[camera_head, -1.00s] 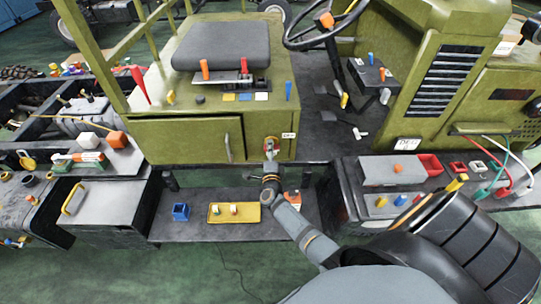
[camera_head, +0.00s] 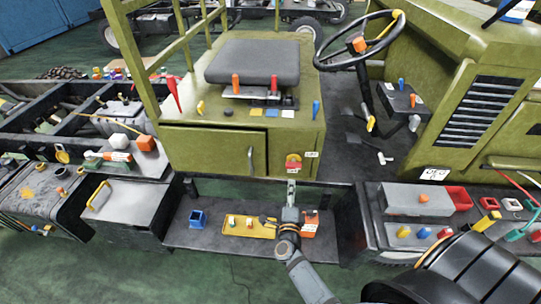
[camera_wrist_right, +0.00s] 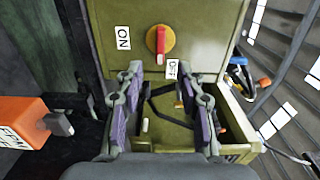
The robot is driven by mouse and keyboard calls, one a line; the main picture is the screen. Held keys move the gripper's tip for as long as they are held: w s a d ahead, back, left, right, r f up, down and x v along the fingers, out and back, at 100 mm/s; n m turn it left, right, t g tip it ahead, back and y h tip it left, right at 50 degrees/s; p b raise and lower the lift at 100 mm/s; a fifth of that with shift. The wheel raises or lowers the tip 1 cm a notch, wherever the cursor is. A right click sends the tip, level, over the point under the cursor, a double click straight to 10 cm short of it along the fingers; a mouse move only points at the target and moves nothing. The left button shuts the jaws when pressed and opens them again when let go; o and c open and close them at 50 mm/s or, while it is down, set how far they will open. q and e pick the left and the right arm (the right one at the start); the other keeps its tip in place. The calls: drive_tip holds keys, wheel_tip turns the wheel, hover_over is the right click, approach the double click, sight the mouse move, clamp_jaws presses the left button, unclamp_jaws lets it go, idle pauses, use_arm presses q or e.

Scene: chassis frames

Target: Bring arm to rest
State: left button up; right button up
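My right arm comes up from the bottom of the head view. Its gripper (camera_head: 291,187) is just below the red rotary knob (camera_head: 293,161) on the green seat cabinet (camera_head: 190,150). In the right wrist view the two fingers (camera_wrist_right: 158,72), with purple pads, stand apart. No object is held between them. The red knob (camera_wrist_right: 160,42) on its yellow disc is beyond the fingertips, apart from them, with ON and OFF labels beside it. My left gripper is not in view.
A shelf below holds a blue bin (camera_head: 197,219), a yellow tray (camera_head: 235,229) and an orange box (camera_head: 309,226). The orange box (camera_wrist_right: 22,120) is left of the fingers in the wrist view. A grey toolbox (camera_head: 418,200) stands right. Green floor is clear in front.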

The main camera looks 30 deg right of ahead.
drive_tip(key=s+a+f+n+g+y, duration=0.25)
drive_tip(key=s+f+n, duration=0.2)
drive_tip(key=f, duration=0.45)
drive_tip(key=s+a+f+n+g+y, duration=0.1)
drive_tip(key=s+a+f+n+y, duration=0.2)
drive_tip(key=f+n, duration=0.4)
drive_tip(key=s+a+f+n+g+y, duration=0.1)
drive_tip(key=s+f+n+g+y, duration=0.25)
drive_tip(key=f, duration=0.65)
drive_tip(key=s+d+f+n+g, duration=0.2)
drive_tip(key=s+f, duration=0.4)
drive_tip(key=s, duration=0.8)
drive_tip(key=s+d+f+n+g, duration=0.2)
drive_tip(key=s+f+n+g, duration=0.3)
drive_tip(key=s, duration=1)
wheel_tip(320, 180, down, 2)
drive_tip(key=n, duration=0.2)
drive_tip(key=shift+f+n+h, duration=0.25)
drive_tip(key=shift+n+h, duration=0.05)
drive_tip(key=shift+w, duration=0.1)
drive_tip(key=shift+c, duration=0.3)
